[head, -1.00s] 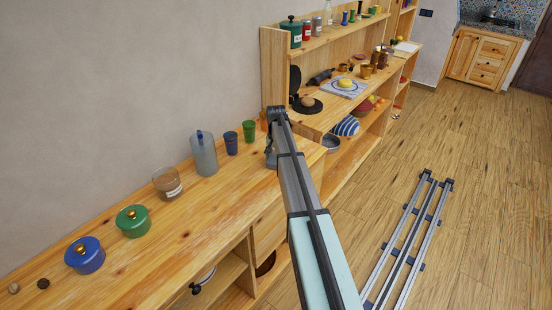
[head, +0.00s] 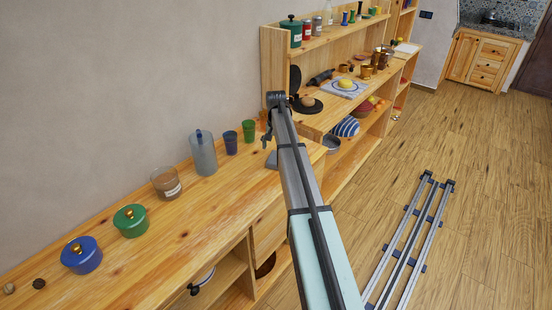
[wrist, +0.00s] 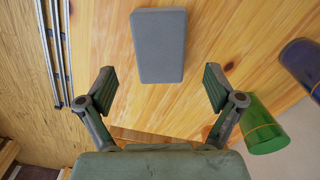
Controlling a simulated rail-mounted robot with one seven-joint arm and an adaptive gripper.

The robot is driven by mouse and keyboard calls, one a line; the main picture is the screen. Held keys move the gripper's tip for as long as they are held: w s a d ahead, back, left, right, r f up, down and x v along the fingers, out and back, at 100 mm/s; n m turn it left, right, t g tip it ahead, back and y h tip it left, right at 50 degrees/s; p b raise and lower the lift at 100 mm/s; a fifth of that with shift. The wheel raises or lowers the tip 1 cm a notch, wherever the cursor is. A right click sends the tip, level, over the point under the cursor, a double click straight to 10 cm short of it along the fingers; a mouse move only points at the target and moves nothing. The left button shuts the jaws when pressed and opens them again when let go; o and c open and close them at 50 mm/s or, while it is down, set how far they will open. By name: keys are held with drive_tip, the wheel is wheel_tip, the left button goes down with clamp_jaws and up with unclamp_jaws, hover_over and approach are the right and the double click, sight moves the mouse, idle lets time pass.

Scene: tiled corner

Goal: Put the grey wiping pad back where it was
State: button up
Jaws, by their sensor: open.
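The grey wiping pad (wrist: 159,46) lies flat on the wooden counter in the wrist view, apart from the fingers. In the head view a small part of the pad (head: 271,160) shows beside my arm, which hides the rest. My gripper (wrist: 158,73) is open and empty, its two fingers spread wider than the pad, with the pad lying between and beyond the fingertips in the picture. In the head view my gripper (head: 267,138) is above the counter, over the pad.
A green cup (wrist: 262,130) and a blue cup (wrist: 302,64) stand right of the gripper in the wrist view. A glass pitcher (head: 203,156), a green pot (head: 131,221) and a blue pot (head: 81,256) line the counter (head: 190,215). The counter's front is clear.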

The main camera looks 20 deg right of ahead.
sight(276, 158)
wheel_tip(276, 158, up, 7)
drive_tip(key=b, duration=0.1)
drive_tip(key=shift+f+b, duration=0.2)
drive_tip(key=shift+b, duration=0.1)
